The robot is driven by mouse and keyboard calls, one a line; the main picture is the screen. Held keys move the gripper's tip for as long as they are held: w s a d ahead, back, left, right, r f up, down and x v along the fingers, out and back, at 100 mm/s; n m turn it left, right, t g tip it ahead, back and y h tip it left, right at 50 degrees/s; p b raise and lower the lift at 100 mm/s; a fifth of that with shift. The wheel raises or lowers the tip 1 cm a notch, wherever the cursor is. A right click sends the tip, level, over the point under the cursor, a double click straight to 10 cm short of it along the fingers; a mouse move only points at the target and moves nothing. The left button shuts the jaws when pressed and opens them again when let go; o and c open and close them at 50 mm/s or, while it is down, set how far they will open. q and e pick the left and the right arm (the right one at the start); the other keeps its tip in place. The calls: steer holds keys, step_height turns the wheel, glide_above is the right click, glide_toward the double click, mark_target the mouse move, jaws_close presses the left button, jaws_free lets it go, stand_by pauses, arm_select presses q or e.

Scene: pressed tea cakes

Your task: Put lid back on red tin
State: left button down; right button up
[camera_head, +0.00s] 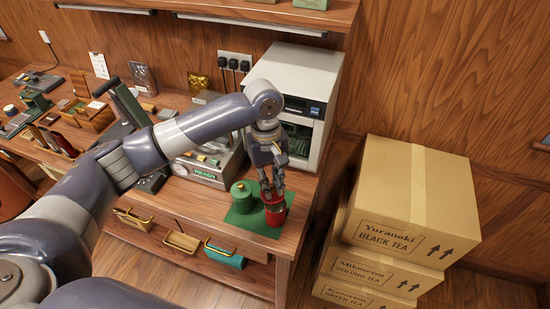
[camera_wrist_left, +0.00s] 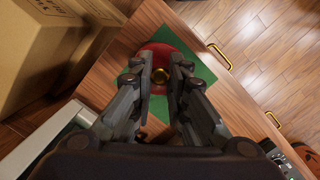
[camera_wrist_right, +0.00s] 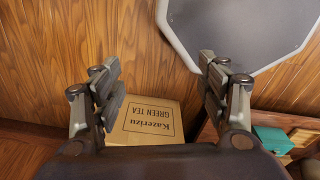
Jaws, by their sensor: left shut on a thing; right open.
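The red tin (camera_head: 275,217) stands upright on a green mat (camera_head: 239,229) near the right end of the bench. My left gripper (camera_head: 271,190) reaches down from above over the tin. In the left wrist view, its fingers (camera_wrist_left: 161,77) are shut on the brass knob of the red lid (camera_wrist_left: 158,52). The lid is at the top of the tin; whether it is seated or slightly raised cannot be told. My right gripper (camera_wrist_right: 152,66) is open and empty, away from the bench top.
A green tin (camera_head: 241,197) stands left of the red one on the mat. A scale with a green display (camera_head: 209,174) and a pale machine (camera_head: 296,72) stand behind. Stacked cartons (camera_head: 405,205) are on the floor to the right. Trays and boxes crowd the bench's left.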

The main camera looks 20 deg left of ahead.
mark_target(275, 192)
arm_select(q)
steer(key=shift+w+r+n+p, duration=0.3)
steer(key=shift+w+r+p, duration=0.1)
steer(key=shift+r, duration=0.1)
steer(key=shift+w+d, duration=0.15)
steer(key=shift+w, duration=0.05)
steer(key=shift+w+f+n+p, duration=0.1)
steer(key=shift+w+n+p, duration=0.05)
steer(key=shift+n+p, duration=0.15)
steer(key=shift+d+f+b, duration=0.15)
steer(key=shift+f+b, duration=0.7)
steer(key=shift+b, duration=0.05)
step_height(275, 192, down, 3)
steer(key=b, duration=0.4)
steer(key=shift+f, duration=0.9)
arm_select(e)
step_height(275, 192, down, 3)
steer(key=shift+r, duration=0.1)
